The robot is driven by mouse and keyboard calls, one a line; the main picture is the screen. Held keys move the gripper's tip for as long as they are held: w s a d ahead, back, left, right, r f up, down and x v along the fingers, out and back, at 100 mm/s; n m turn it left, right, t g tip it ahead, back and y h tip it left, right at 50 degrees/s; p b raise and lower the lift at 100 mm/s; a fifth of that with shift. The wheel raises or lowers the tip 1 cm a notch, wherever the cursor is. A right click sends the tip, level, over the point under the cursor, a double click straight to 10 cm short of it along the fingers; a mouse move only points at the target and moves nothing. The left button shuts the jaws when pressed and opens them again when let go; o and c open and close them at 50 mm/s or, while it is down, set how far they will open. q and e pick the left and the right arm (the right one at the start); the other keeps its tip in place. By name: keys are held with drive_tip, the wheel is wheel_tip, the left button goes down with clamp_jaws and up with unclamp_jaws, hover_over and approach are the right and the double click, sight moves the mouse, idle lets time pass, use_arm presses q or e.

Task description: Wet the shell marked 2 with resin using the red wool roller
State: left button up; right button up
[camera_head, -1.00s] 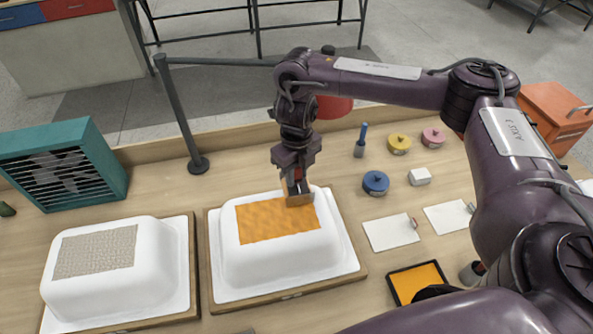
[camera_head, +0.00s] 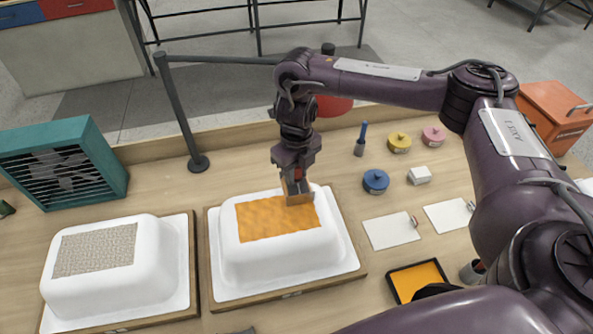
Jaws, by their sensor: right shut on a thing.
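Two white tub shells lie upside down on wooden-edged boards. The middle shell (camera_head: 275,260) has an orange, wet-looking patch (camera_head: 270,219) on top. The left shell (camera_head: 120,285) has a dry grey-beige woven patch (camera_head: 96,249). I cannot read a number on either shell. My right gripper (camera_head: 295,184) is above the far right corner of the orange patch. It is shut on a tool with a brown-orange head (camera_head: 299,199), which appears to rest on the patch. Its handle is mostly hidden, and no red shows on its head. My left gripper is not in view.
A black tray of orange liquid (camera_head: 417,281) lies at front right, partly behind my arm. A teal fan box (camera_head: 65,162) stands left.

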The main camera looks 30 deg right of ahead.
drive_tip(key=shift+s+f, duration=0.1)
drive_tip(key=shift+s+d, duration=0.3)
drive_tip(key=shift+d, duration=0.7)
drive_tip(key=shift+s+d, duration=0.25)
drive_tip(key=shift+d, duration=0.75)
wheel_tip(320, 180, up, 6)
drive_tip(key=p, duration=0.7)
